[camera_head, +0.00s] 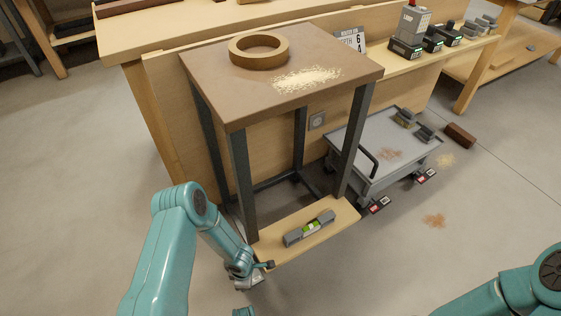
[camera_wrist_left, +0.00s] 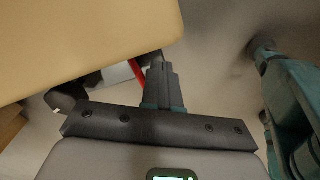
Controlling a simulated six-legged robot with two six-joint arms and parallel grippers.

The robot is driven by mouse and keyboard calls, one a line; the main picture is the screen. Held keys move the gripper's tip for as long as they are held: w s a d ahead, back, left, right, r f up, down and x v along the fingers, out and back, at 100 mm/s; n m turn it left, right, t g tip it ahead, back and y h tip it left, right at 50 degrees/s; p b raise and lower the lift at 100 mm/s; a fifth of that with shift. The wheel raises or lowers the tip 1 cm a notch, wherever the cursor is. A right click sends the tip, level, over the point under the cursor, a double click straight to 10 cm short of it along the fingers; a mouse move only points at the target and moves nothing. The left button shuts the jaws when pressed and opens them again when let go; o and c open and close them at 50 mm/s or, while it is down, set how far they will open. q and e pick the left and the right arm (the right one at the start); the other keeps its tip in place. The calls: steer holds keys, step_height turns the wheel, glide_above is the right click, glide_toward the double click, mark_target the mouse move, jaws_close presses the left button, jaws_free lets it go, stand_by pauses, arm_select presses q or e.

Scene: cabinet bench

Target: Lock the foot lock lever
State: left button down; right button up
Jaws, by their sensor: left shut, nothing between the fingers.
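My left gripper (camera_head: 262,266) is low at the front corner of the stand's wooden footboard (camera_head: 338,222). In the left wrist view the gripper (camera_wrist_left: 156,68) is shut and empty, its tips beside the edge of the board (camera_wrist_left: 90,40). A thin red strip (camera_wrist_left: 137,70), possibly part of the foot lock lever, shows just left of the fingers, partly hidden by the board and the gripper. I cannot tell whether the fingers touch it, or whether it is up or down. My right arm enters at the lower right of the head view; its gripper is out of frame.
A spirit level (camera_head: 309,228) lies on the footboard. The stand's brown top (camera_head: 215,75) holds a ring (camera_head: 258,50). A grey cart (camera_head: 365,145) stands to the right, with red-and-black pieces (camera_head: 380,204) by its wheels.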

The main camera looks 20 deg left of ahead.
arm_select(q)
steer(key=shift+w+a+b, duration=0.8)
steer(key=shift+a+b, duration=0.05)
steer(key=shift+a, duration=0.1)
stand_by(0.5)
steer(key=shift+s+d+r+p, duration=0.2)
steer(key=shift+d+r+p, duration=0.05)
steer(key=shift+r+p, duration=0.3)
steer(key=shift+s+d+r+p, duration=0.2)
steer(key=shift+d+r+p, duration=0.05)
steer(key=shift+r+p, duration=0.25)
step_height(320, 180, up, 7)
steer(key=p, duration=0.5)
steer(key=shift+p, duration=0.35)
steer(key=shift+f, duration=0.1)
